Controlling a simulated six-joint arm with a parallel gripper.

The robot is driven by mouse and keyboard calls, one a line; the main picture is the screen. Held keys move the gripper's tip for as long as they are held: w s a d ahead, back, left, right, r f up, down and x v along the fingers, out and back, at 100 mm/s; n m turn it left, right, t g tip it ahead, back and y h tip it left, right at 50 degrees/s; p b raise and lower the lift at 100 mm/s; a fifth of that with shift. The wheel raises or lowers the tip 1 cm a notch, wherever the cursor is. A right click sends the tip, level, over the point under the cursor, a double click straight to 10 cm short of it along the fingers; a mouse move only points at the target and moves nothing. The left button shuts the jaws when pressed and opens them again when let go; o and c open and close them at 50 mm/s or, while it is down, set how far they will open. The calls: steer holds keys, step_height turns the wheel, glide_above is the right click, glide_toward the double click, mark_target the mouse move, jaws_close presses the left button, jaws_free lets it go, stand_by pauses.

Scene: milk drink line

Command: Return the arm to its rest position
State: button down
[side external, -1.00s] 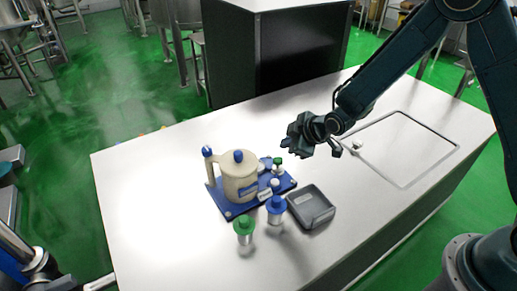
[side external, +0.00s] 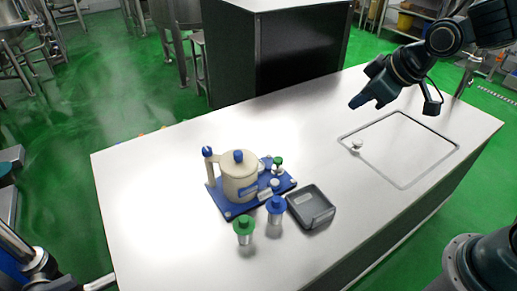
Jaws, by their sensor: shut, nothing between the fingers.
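My gripper (side external: 356,103) is at the upper right of the side external view, raised above the white table (side external: 140,190) near its back edge. Its fingers are shut and hold nothing. It is well apart from the objects on the table. My arm reaches in from the right edge of the view.
A green-capped container (side external: 243,229), a blue-capped container (side external: 275,208) and a dark grey tray (side external: 311,206) stand in front. A square outlined panel (side external: 412,145) at right is nearly clear.

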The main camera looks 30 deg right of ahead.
steer(key=s+d+r+m, duration=0.1)
steer(key=s+r+m, duration=0.1)
steer(key=s, duration=0.7)
steer(key=s+d+r+m+g, duration=0.1)
steer(key=s+d+r+m, duration=0.1)
steer(key=s, duration=0.8)
steer(key=shift+r+h, duration=0.25)
steer(key=shift+h, duration=0.05)
steer(key=c, duration=2.1)
jaws_free()
